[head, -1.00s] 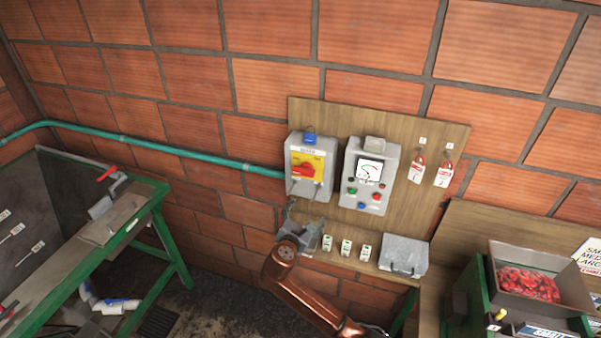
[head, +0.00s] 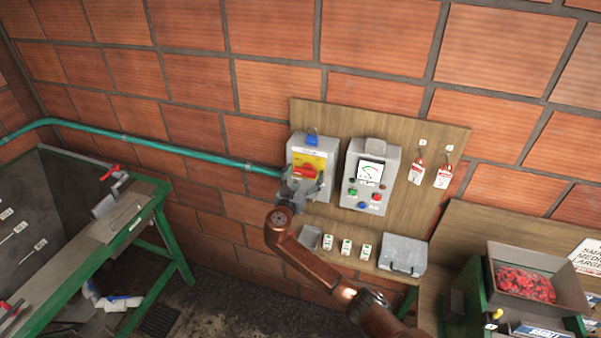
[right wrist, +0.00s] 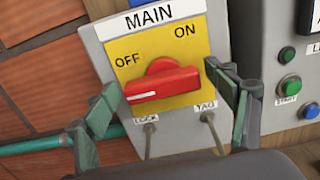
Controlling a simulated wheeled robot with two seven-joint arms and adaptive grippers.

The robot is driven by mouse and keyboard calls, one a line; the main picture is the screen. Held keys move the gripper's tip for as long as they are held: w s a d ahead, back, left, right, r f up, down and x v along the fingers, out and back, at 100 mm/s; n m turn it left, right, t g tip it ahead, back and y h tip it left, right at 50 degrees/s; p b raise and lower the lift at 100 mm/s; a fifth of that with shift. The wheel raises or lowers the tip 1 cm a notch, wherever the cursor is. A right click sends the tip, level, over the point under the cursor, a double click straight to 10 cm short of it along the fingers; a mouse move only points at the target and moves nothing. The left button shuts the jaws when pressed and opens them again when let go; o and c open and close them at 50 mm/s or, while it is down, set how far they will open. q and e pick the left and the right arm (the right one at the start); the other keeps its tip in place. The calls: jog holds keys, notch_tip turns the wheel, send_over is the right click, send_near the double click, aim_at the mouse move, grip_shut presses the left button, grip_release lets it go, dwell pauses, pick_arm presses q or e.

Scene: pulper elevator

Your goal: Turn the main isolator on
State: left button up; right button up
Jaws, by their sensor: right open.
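The main isolator is a grey box (head: 295,151) with a yellow plate (right wrist: 118,48), on the wooden board. Its red handle (right wrist: 163,84) lies nearly level, its white-marked end to the left, on the OFF side and below the OFF word. ON is at the upper right. The handle also shows in the head view (head: 304,171). My right gripper (right wrist: 162,79) is open, with one finger on each side of the handle in the wrist view. I cannot tell whether they touch it. In the head view my right gripper (head: 301,191) partly covers the box's lower part. My left gripper is out of view.
Tags (head: 417,171) hang further right. A green pipe (head: 205,154) enters from the left. LOCK and TAG rods (right wrist: 150,137) sit below the handle.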

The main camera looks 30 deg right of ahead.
jog(key=shift+d, duration=0.15)
jog(key=shift+c, duration=0.4)
jog(key=c, duration=1.1)
